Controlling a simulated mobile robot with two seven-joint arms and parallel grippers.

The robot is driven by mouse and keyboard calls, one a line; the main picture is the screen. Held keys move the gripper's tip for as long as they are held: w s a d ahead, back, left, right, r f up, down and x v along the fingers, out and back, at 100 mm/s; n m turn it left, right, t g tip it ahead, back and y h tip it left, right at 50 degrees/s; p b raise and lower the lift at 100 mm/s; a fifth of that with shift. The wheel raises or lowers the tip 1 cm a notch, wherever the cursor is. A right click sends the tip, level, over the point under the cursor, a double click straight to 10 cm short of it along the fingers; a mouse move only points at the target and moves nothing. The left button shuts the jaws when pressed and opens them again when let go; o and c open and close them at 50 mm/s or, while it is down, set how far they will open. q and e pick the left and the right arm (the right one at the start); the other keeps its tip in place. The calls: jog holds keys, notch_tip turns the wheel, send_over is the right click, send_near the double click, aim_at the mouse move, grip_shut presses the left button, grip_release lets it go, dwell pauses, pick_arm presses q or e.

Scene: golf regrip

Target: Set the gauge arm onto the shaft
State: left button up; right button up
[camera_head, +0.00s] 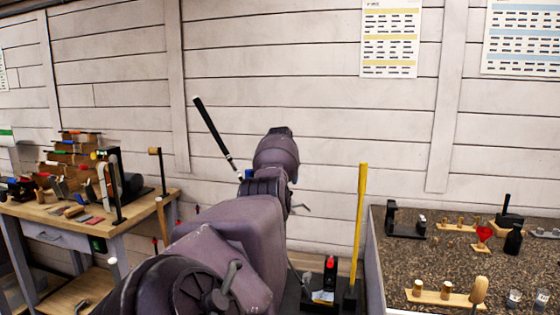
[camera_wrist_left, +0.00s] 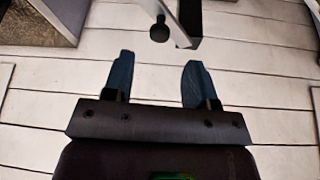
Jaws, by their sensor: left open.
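A black ball knob (camera_wrist_left: 159,30) and a pale bar with a dark end (camera_wrist_left: 189,20) are beyond the fingertips. My right gripper is in neither view.
A wooden workbench (camera_head: 150,199) with tools and a stepped rack stands at left. Wall charts (camera_head: 390,38) hang behind.

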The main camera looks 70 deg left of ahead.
pick_arm(q)
jog(key=shift+p+v, duration=0.5)
jog(key=shift+v, duration=1.95)
